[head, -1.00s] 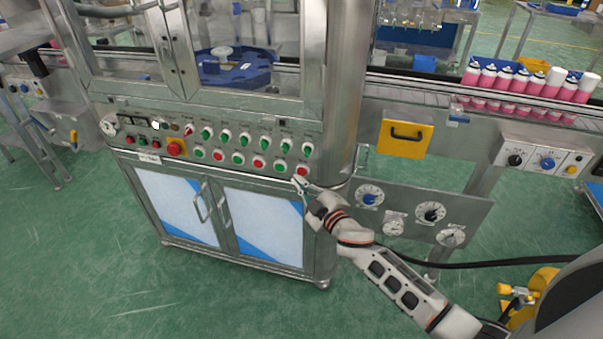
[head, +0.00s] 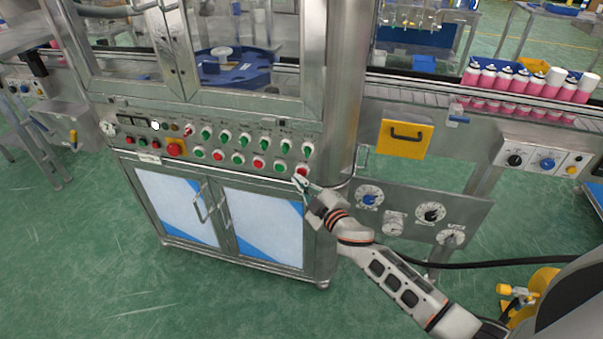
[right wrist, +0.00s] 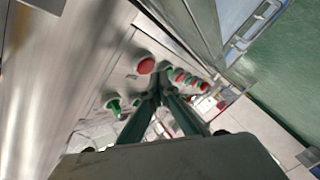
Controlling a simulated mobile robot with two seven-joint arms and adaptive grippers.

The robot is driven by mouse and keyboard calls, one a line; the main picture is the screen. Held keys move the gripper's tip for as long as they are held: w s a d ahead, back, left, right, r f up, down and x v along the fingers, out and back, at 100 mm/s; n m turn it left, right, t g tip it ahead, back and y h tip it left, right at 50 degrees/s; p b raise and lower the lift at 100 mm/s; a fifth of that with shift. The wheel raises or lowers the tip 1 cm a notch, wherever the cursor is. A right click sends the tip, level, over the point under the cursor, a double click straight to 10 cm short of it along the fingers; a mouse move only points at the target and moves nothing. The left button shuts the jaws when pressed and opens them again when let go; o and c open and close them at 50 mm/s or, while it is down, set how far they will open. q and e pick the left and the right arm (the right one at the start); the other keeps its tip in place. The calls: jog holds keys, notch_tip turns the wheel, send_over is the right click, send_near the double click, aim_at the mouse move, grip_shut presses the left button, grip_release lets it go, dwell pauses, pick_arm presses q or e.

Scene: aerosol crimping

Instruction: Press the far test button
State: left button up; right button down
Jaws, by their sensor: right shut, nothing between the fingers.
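The machine's control panel (head: 150,148) carries two rows of red and green buttons and switches. The labels are too small to read, so I cannot tell which one is the far test button. The red button (head: 302,171) at the right end of the lower row is closest to my right gripper (head: 303,182). The gripper is shut and empty, just below and in front of that button. In the right wrist view the gripper's fingertips (right wrist: 158,80) meet beside a red button (right wrist: 146,66); I cannot tell whether they touch it. My left gripper is not in view.
A green switch (right wrist: 113,105) sits close by in the right wrist view. A red emergency stop (head: 175,148) is on the panel's left. Cabinet doors (head: 262,225) with handles lie below. A dial plate (head: 465,210) stands to the right. Pink cans (head: 520,82) line the conveyor.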

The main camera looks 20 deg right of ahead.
jog(key=shift+w+d, duration=0.1)
dwell(0.5)
jog(key=shift+w+d, duration=0.15)
jog(key=shift+w, duration=0.1)
jog(key=shift+w+d, duration=0.25)
jog(key=shift+w, duration=0.1)
dwell(0.7)
jog(key=shift+s+a, duration=0.1)
jog(key=shift+s, duration=0.05)
jog(key=shift+s+a, duration=0.4)
jog(key=shift+s, duration=0.2)
jog(key=s+a, duration=0.1)
jog(key=s, duration=0.1)
jog(key=s+a+p, duration=0.1)
jog(key=s, duration=0.1)
jog(key=shift+a, duration=0.4)
